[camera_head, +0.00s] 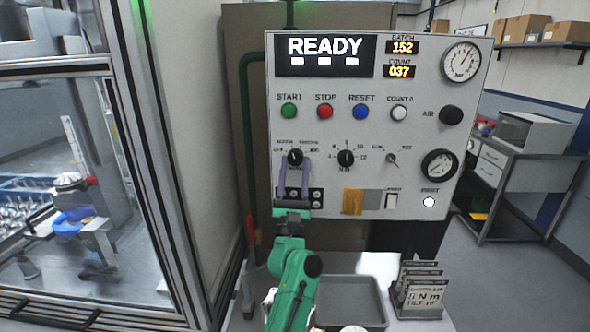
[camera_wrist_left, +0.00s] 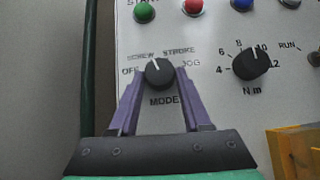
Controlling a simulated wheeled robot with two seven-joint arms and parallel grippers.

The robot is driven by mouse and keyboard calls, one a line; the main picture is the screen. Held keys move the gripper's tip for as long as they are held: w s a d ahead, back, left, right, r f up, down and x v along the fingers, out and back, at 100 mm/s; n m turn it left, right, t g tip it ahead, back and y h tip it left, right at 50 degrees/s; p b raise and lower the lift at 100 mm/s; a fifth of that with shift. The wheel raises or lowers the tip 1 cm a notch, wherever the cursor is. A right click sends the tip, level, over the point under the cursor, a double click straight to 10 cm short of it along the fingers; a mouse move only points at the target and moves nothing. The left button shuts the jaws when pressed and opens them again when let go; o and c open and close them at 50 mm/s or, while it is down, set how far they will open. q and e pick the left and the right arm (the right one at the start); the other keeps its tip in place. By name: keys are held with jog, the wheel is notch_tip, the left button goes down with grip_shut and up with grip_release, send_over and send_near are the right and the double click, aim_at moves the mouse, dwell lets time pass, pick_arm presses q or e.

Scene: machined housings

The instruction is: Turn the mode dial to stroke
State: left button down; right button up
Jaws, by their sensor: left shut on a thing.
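The mode dial (camera_head: 295,157) is a black round knob on the light grey control panel. In the left wrist view the mode dial (camera_wrist_left: 158,73) has "MODE" below it and OFF, SCREW, STROKE and JOG around it. Its white pointer line points nearly straight up, slightly left, between the SCREW and STROKE labels. My left gripper (camera_head: 294,162) reaches up from below with purple fingers on both sides of the dial. In the wrist view my left gripper (camera_wrist_left: 158,78) is shut on the dial, one finger at each side. My right gripper is in neither view.
The Nm dial (camera_head: 346,158) sits close to the right of the mode dial. Above are the START (camera_head: 289,111), STOP (camera_head: 325,112) and RESET (camera_head: 361,112) buttons. The display (camera_head: 325,55) reads READY. A grey tray (camera_head: 354,296) and a plate rack (camera_head: 419,290) stand below.

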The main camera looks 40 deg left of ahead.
pick_arm(q)
jog(key=m+t+h, duration=0.1)
jog(key=m+h, duration=0.2)
jog(key=m+t+h+b, duration=0.1)
jog(key=m+h, duration=0.2)
jog(key=m, duration=0.1)
jog(key=shift+s+a+m+t+h, duration=0.2)
jog(key=shift+m+t+h, duration=0.1)
jog(key=shift+t+h, duration=0.1)
jog(key=shift+s+a+r+m+g+h, duration=0.1)
jog(key=shift+m+g+h, duration=0.05)
jog(key=shift+m+h, duration=1.25)
jog(key=shift+a+r+m+g+h, duration=0.1)
jog(key=shift+m+g+h, duration=0.1)
jog(key=shift+m+h, duration=1.2)
jog(key=shift+s+a+m+g+h, duration=0.15)
jog(key=shift+m+h, duration=0.95)
jog(key=shift+m, duration=0.6)
jog(key=shift+w, duration=0.1)
jog(key=shift+c, duration=1.8)
grip_release()
jog(key=b+v, duration=0.4)
jog(key=v, duration=1)
jog(key=shift+s, duration=0.3)
